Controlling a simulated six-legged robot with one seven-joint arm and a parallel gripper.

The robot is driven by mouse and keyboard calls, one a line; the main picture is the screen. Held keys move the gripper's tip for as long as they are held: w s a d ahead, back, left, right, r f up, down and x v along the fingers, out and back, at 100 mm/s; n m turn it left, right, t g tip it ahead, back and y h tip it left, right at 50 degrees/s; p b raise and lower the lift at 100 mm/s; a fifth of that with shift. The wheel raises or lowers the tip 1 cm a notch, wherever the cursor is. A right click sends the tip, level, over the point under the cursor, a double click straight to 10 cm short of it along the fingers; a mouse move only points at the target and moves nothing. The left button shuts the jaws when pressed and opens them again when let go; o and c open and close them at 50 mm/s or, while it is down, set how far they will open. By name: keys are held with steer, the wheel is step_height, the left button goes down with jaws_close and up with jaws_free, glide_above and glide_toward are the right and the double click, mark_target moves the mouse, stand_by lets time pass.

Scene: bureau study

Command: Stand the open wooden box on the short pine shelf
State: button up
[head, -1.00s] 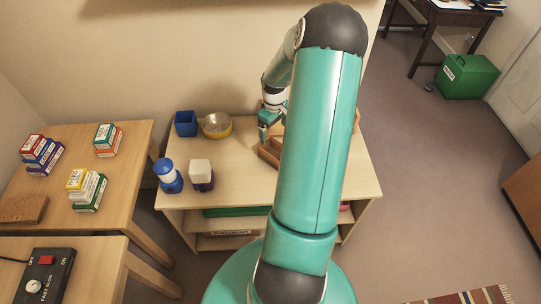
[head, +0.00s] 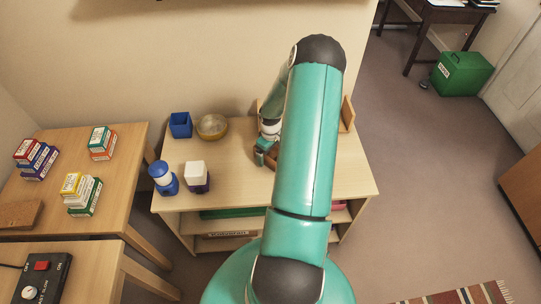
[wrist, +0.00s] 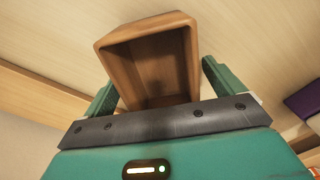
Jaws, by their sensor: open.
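The open wooden box (wrist: 150,62) is reddish brown and shows in the wrist view with its open side facing the camera. In the head view only a small part of the box (head: 271,157) shows, beside my gripper (head: 264,152). My gripper is open, with one green finger on each side of the box in the wrist view (wrist: 160,88); contact cannot be told. The box is on the pale wooden top of a low pine unit (head: 230,172). Behind my arm, a small wooden upright (head: 347,114) stands on that top, perhaps an end of the short pine shelf; most is hidden.
A blue square cup (head: 180,125), a yellow-sided bowl (head: 212,127), a blue jar (head: 163,177) and a white-and-purple block (head: 197,176) stand left of my gripper. Tables with small cartons (head: 82,193) and a switch box (head: 36,278) are farther left.

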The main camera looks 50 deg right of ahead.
steer(key=shift+f, duration=0.1)
steer(key=shift+c, duration=0.2)
steer(key=c, duration=1.1)
steer(key=shift+c, duration=0.3)
